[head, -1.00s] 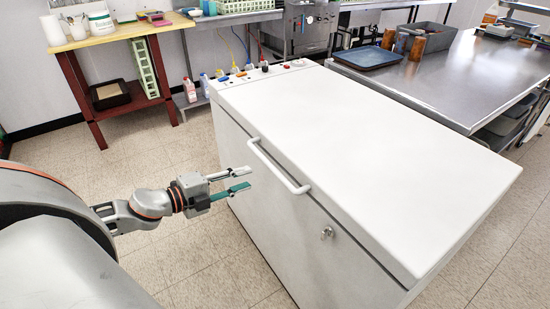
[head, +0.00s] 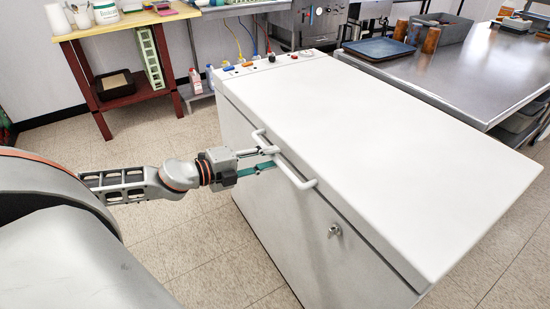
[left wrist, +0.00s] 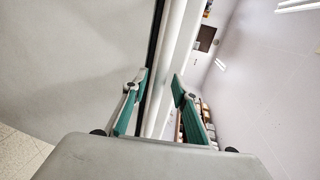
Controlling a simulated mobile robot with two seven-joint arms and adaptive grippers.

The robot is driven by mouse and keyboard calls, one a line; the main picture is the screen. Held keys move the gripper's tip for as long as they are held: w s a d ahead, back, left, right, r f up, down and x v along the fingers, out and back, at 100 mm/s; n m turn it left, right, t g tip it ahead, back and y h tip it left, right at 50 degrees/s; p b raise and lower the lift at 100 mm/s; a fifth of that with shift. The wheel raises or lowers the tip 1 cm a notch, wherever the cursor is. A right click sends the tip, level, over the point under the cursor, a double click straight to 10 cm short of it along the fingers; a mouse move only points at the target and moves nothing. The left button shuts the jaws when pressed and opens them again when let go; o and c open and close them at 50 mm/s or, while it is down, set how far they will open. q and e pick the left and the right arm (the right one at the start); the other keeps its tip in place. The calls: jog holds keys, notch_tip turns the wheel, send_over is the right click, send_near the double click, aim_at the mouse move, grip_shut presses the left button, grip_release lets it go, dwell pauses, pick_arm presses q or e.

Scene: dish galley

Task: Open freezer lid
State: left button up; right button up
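The white chest freezer (head: 275,225) stands in front of me with its white lid (head: 380,150) down and shut. A white bar handle (head: 294,176) runs along the lid's near left edge. My left gripper (head: 268,157) is at the handle with its green-padded fingers apart. In the left wrist view the open left gripper (left wrist: 157,85) has the pale handle bar (left wrist: 168,75) running between its fingers. I cannot tell whether either finger touches the bar. A lock (head: 335,230) sits on the freezer front below the handle. My right gripper is not in view.
Small colored items (head: 250,63) stand at the lid's far edge, by the back of the freezer. A steel table (head: 470,75) with a blue tray (head: 379,49) is at the right. A wooden-topped red bench (head: 120,25) is at back left. Floor is clear left of the freezer.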

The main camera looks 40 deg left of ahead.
pick_arm(q)
jog(key=shift+x, duration=0.95)
grip_shut()
